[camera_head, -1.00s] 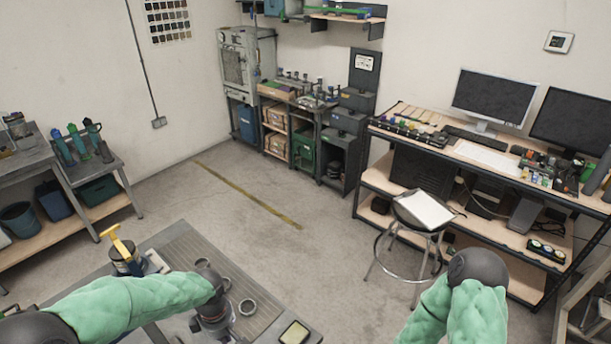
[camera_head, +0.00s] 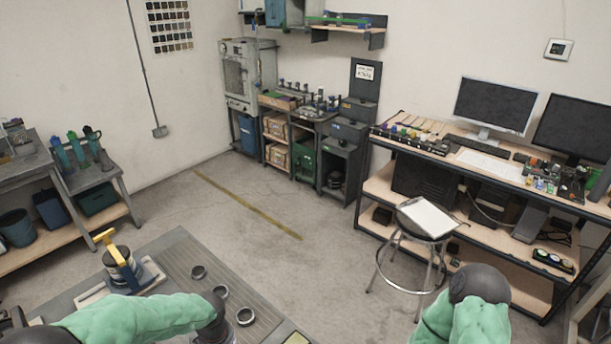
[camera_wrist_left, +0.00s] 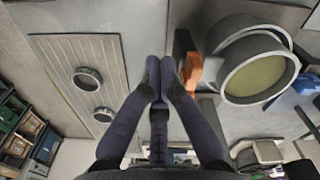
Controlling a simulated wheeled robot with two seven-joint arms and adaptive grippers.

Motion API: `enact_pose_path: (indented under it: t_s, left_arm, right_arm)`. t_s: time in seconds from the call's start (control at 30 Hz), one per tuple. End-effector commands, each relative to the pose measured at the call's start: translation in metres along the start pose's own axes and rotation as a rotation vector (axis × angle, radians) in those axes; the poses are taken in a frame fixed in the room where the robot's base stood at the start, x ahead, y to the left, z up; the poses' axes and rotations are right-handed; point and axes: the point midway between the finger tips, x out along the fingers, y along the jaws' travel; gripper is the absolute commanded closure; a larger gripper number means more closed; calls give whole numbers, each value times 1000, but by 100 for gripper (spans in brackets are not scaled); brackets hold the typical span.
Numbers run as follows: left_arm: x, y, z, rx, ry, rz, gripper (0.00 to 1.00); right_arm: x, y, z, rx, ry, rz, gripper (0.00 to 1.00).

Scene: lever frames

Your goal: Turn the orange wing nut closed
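In the left wrist view, an orange piece (camera_wrist_left: 193,70), seemingly the wing nut, shows beside a large round metal housing (camera_wrist_left: 258,72). My left gripper (camera_wrist_left: 161,68) has its dark fingers drawn together at the tips, with nothing visible between them. The tips appear just left of the orange piece; I cannot tell whether they touch it. In the head view, my left arm reaches over the bench at lower left and its fingers are hidden. A yellow-orange handle (camera_head: 113,248) stands on a dark cylinder there. My right arm shows at lower right, its gripper out of view.
The grey bench (camera_head: 180,246) carries several loose metal rings (camera_head: 198,271) beside my left arm. A stool (camera_head: 426,219) with a white sheet stands near the computer desk (camera_head: 375,190).

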Motion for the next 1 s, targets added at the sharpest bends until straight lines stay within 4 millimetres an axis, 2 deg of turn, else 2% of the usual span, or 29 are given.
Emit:
enact_pose_path:
  t_s: [1.0]
  left_arm:
    - [-1, -3, -6, -1, 0, 0, 100]
  right_arm:
    - [2, 1, 0, 0, 1, 0, 60]
